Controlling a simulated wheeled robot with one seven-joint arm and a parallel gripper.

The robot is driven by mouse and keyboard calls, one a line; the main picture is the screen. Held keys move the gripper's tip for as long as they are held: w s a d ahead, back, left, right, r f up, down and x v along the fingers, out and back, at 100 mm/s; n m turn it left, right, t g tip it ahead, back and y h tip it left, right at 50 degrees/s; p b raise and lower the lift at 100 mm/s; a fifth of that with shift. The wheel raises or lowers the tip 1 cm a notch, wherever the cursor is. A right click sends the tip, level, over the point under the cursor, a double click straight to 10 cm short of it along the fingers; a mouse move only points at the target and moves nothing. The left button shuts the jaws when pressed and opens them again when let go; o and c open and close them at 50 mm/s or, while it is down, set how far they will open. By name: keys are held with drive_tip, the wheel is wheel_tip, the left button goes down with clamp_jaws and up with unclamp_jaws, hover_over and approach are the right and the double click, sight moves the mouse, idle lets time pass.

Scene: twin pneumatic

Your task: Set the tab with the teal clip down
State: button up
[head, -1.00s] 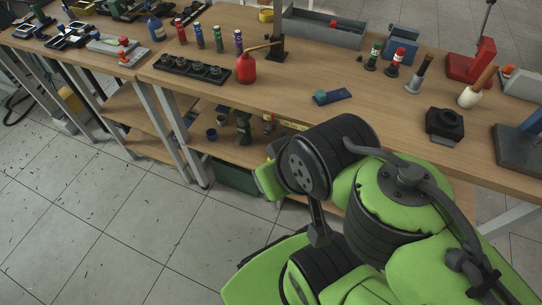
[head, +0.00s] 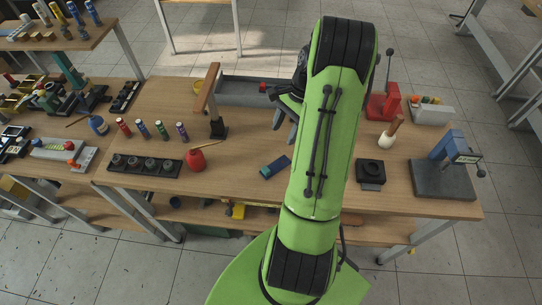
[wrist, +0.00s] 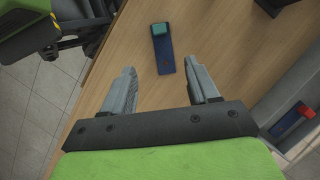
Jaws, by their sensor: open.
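The tab is a flat dark blue strip (head: 279,164) lying on the wooden bench left of my arm. Its teal clip (head: 267,171) is a small block at the tab's left end. In the wrist view the blue tab (wrist: 165,62) lies beyond my fingertips, with the teal clip (wrist: 160,29) at its far end. My gripper (wrist: 163,78) is open and empty, its two grey fingers apart on either side of the tab's line. In the head view my gripper (head: 283,122) shows partly beside my arm, above the bench behind the tab.
A red oil can (head: 195,160) and a black rack (head: 145,165) stand left of the tab. A long grey tray (head: 245,90) lies at the back. A black block (head: 370,173) is to the right. Bare bench surrounds the tab.

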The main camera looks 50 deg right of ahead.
sight(269, 165)
drive_tip(key=b+x, duration=0.2)
drive_tip(key=x, duration=1.3)
drive_tip(key=shift+d, duration=0.1)
drive_tip(key=shift+c, duration=0.4)
clamp_jaws()
drive_tip(key=shift+r, duration=0.15)
